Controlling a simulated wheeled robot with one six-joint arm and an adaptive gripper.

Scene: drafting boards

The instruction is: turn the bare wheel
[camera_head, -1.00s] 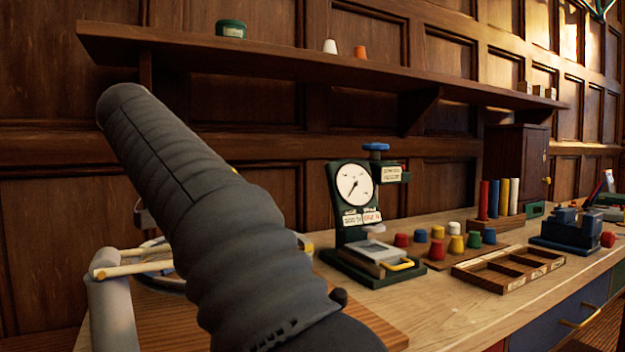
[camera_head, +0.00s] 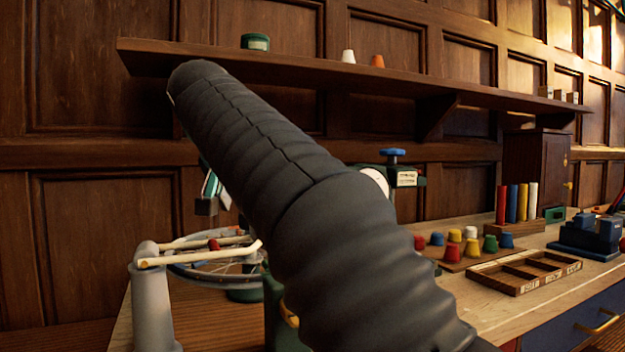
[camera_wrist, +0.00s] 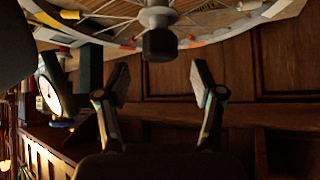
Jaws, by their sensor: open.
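A spoked wheel (camera_head: 205,272) without a tyre lies nearly flat at the left of the bench in the head view, partly behind pale rods and my arm. In the wrist view, its rim (camera_wrist: 225,36), spokes and pale hub (camera_wrist: 157,17) fill the top, with a dark knob (camera_wrist: 160,44) at the hub. My gripper (camera_wrist: 160,76) is open and empty, its two fingers apart on either side below the knob in that picture. No contact with the wheel shows. In the head view, my gripper (camera_head: 212,196) shows only partly beside my arm, above the wheel.
A grey post (camera_head: 152,305) with pale rods (camera_head: 200,250) stands by the wheel. A dial gauge (camera_head: 376,182) is mostly behind my arm; it also shows in the wrist view (camera_wrist: 50,95). Coloured pegs, a wooden tray (camera_head: 490,280) and a shelf (camera_head: 300,70) are to the right and above.

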